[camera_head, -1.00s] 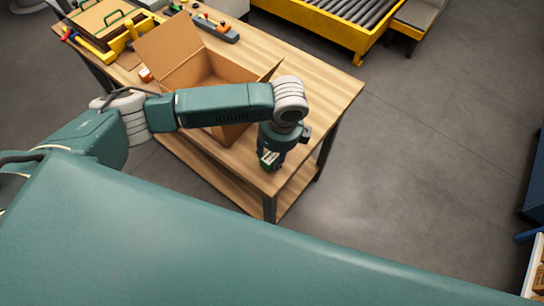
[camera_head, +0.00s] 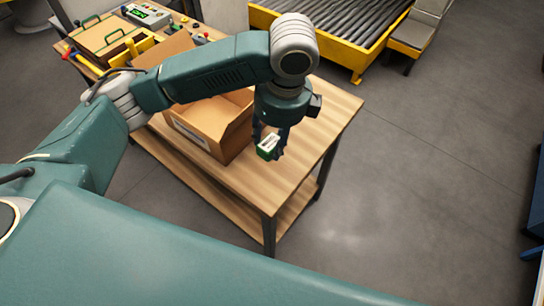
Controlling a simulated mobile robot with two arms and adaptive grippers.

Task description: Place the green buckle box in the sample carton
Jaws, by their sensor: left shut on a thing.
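My left gripper (camera_head: 269,140) points down at the right of the carton and is shut on the green buckle box (camera_head: 266,154). The box is small and green with a white label on top. It appears held above the table's near right part; the exact height is hard to tell. The sample carton (camera_head: 208,133) is an open brown cardboard box with raised flaps and a white label on its near side. It stands on the table just left of the gripper. My left arm passes over it and hides part of its opening. My right gripper is out of view.
The wooden table (camera_head: 328,104) has bare top to the right of the carton. At its far left are a wooden case with green handles (camera_head: 105,38), yellow tools and a control box (camera_head: 147,14). A yellow-framed roller conveyor (camera_head: 330,35) stands behind.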

